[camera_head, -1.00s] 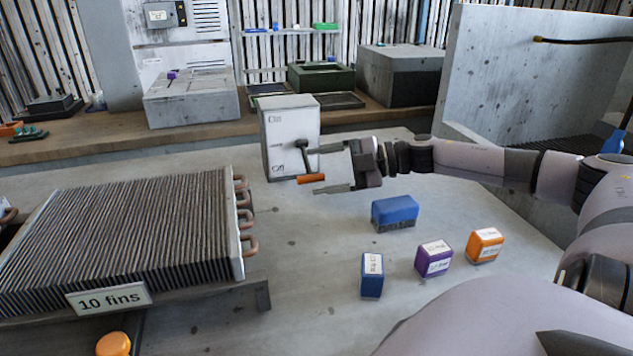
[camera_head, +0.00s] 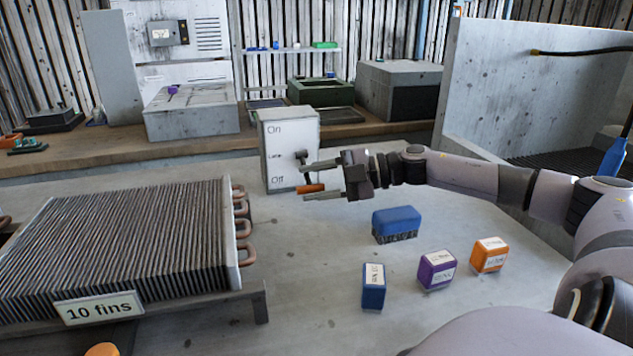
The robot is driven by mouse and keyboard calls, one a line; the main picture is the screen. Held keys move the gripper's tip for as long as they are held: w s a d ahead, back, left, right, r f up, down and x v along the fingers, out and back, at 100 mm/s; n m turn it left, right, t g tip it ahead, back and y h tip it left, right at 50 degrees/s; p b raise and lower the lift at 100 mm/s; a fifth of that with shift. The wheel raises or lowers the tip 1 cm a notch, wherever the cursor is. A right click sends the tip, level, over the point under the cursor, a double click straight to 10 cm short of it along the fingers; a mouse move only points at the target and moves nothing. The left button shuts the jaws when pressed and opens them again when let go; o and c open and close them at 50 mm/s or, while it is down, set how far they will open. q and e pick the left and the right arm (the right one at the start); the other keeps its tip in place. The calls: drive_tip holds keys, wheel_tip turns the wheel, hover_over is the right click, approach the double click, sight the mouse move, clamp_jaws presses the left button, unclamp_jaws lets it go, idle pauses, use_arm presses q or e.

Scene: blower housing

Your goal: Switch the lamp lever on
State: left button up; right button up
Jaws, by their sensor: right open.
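The white lamp switch box (camera_head: 280,138) stands on the grey table, with "On" printed near its top and "Off" near its bottom. Its lever (camera_head: 307,177) is a dark stem with an orange handle, and the handle hangs down at the height of "Off". My right gripper (camera_head: 305,182) comes in from the right and is open. One finger shows above the orange handle and one below it, so the handle appears between the fingertips. I cannot tell whether the fingers touch it. My left gripper is not in view.
A finned block (camera_head: 120,240) marked "10 fins" with copper pipe bends fills the left. A blue brush (camera_head: 397,221) and blue (camera_head: 373,287), purple (camera_head: 437,270) and orange (camera_head: 489,255) small blocks lie at front right. A grey partition (camera_head: 490,80) stands behind my right arm.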

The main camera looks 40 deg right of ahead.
drive_tip(key=shift+d, duration=0.15)
clamp_jaws()
drive_tip(key=shift+r, duration=0.1)
